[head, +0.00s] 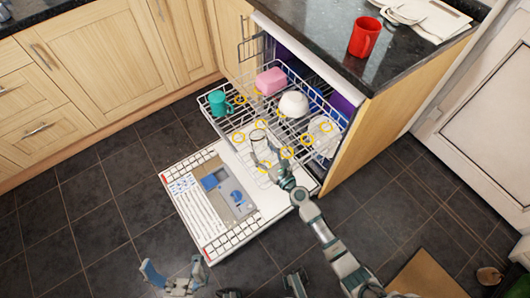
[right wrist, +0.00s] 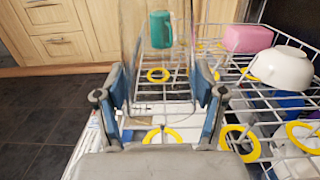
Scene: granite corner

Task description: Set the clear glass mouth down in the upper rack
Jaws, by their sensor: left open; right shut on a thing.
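My right gripper (head: 272,164) is over the front part of the upper rack (head: 222,133) and is shut on the clear glass (head: 258,137). In the right wrist view the clear glass (right wrist: 160,78) stands between the two fingers (right wrist: 163,105), and the rack shows through its walls. Its outline is faint, so I cannot tell which end is its mouth or whether it touches the wires. My left gripper (head: 170,280) is open and empty, low over the floor at the bottom of the head view.
The rack also holds a teal mug (head: 218,103) at left, a pink block-like thing (head: 271,81) at the back, a white bowl (head: 294,104) and a whitish dish (head: 325,133) at right. Yellow rings mark the wires. The open dishwasher door (head: 190,208) lies below. A red mug (head: 364,37) stands on the counter.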

